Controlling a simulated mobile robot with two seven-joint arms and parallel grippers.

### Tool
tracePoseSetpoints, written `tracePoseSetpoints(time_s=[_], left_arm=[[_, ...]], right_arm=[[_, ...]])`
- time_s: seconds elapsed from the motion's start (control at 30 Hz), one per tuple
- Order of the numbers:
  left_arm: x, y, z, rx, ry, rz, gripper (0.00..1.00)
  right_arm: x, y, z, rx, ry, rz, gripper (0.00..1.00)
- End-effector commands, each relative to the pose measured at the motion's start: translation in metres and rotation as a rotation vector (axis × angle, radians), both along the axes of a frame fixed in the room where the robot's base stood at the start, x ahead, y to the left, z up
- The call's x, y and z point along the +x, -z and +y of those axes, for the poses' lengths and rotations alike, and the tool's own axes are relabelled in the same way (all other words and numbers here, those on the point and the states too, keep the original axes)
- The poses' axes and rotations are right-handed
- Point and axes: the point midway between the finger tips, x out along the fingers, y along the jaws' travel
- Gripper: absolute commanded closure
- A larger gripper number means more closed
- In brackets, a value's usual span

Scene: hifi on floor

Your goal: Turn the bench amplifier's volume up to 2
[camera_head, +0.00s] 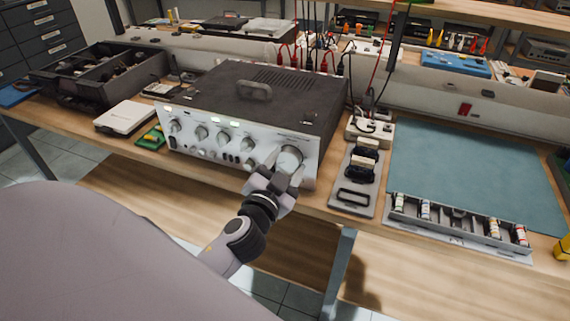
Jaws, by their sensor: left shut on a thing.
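The bench amplifier (262,144) is a dark grey box with a silver front panel and a handle on top, standing on the wooden bench. Its large round volume knob (290,158) is at the right end of the front panel. My left gripper (287,171) is at this knob, its fingers around the knob's sides and shut on it. The knob's pointer and scale marks are too small to read. Several smaller knobs (200,133) are left of it on the panel. My right gripper is not in view.
A grey tray with black blocks (351,196) lies just right of the amplifier, beside a blue-green mat (470,165) and an organiser rack (460,232). A white box (124,117) and a green board (151,138) lie left. Free space is in front of the bench.

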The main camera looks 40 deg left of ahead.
Motion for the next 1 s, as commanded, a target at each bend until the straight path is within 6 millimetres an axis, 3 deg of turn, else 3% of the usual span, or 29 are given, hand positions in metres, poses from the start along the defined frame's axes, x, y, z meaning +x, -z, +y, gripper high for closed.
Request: tracePoseSetpoints(time_s=[1.0], left_arm=[[0.0,0.001,-0.002,0.941,0.001,0.226,0.74]], right_arm=[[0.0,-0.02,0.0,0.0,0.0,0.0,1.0]])
